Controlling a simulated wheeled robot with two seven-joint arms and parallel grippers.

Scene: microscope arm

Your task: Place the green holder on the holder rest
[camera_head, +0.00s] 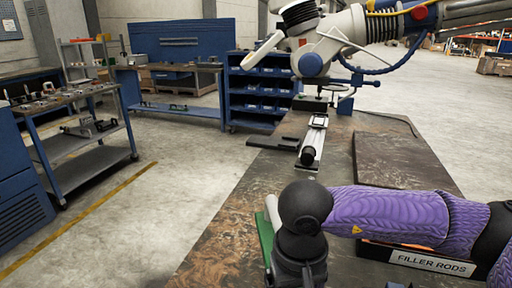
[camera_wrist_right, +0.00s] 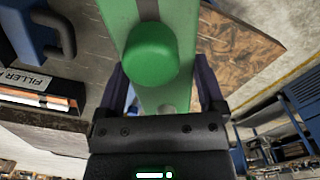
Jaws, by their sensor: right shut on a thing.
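The green holder (camera_wrist_right: 152,55) fills the upper middle of the right wrist view, with a round green knob on its face. My right gripper (camera_wrist_right: 163,95) is shut on it, with a dark finger on each side. In the head view, part of the green holder (camera_head: 265,238) shows beside the black wrist of my purple right arm, over the near part of the worktable; the fingertips are hidden there. A black and silver fixture (camera_head: 312,145) stands farther back on the table; I cannot tell whether it is the holder rest. My left gripper is not in view.
The brown worktable (camera_head: 230,230) has bare room left of my right arm. A box labelled filler rods (camera_head: 432,262) sits under that arm. A white jointed arm (camera_head: 340,35) hangs over the table's far end. A raised dark plate (camera_head: 400,160) lies at right.

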